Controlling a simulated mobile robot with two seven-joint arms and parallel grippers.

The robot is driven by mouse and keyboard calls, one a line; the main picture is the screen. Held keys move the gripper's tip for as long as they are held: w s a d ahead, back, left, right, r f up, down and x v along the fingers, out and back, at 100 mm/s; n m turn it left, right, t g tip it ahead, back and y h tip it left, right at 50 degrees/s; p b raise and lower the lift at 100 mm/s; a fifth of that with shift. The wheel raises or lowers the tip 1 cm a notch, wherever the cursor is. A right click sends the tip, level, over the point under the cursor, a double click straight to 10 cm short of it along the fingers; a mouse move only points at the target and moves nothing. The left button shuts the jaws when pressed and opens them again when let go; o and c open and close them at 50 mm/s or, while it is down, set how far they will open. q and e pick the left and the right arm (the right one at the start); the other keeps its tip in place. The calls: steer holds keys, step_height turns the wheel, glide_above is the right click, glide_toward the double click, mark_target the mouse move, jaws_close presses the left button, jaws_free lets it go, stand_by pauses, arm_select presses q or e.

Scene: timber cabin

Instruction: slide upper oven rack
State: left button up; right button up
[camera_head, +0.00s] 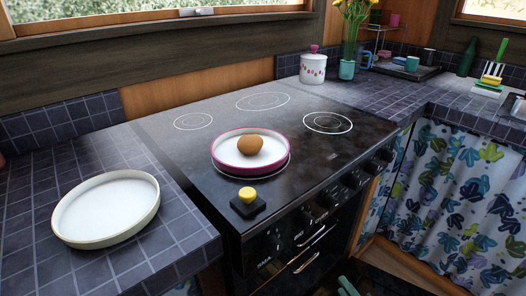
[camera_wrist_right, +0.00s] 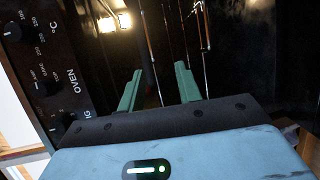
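The oven (camera_head: 290,245) is built into the black stove; its front is dark in the head view. In the right wrist view the dark oven interior shows a lit lamp (camera_wrist_right: 115,22) and thin metal rack wires (camera_wrist_right: 203,40). Which wires belong to the upper rack is hard to tell. My right gripper (camera_wrist_right: 160,75) is open, its two green fingers apart at the oven opening. A thin rod lies in line with the gap between them; contact cannot be told. Only a bit of the green fingers shows at the head view's bottom edge (camera_head: 347,287). My left gripper is out of view.
The control panel (camera_wrist_right: 50,75) with knobs runs close along the left of the wrist view. On the stove top stand a pink-rimmed plate (camera_head: 225,160) with an egg (camera_head: 250,145) and a black-and-yellow item (camera_head: 247,203). A white plate (camera_head: 107,208) lies on the left counter.

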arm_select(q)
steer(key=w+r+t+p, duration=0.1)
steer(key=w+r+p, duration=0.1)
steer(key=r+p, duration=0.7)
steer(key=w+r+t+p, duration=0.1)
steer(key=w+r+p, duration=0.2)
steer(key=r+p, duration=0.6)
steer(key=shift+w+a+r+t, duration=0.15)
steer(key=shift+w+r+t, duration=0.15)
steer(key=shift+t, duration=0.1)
arm_select(e)
steer(key=s+r+m+g+h, duration=0.1)
steer(key=s+r+m+g, duration=0.2)
steer(key=s+m, duration=0.7)
steer(key=s+r+m+g+h, duration=0.1)
steer(key=s+r+m+g, duration=0.2)
steer(key=s, duration=2.4)
step_height(320, 180, up, 4)
steer(key=m, duration=0.7)
steer(key=shift+a+h, duration=0.4)
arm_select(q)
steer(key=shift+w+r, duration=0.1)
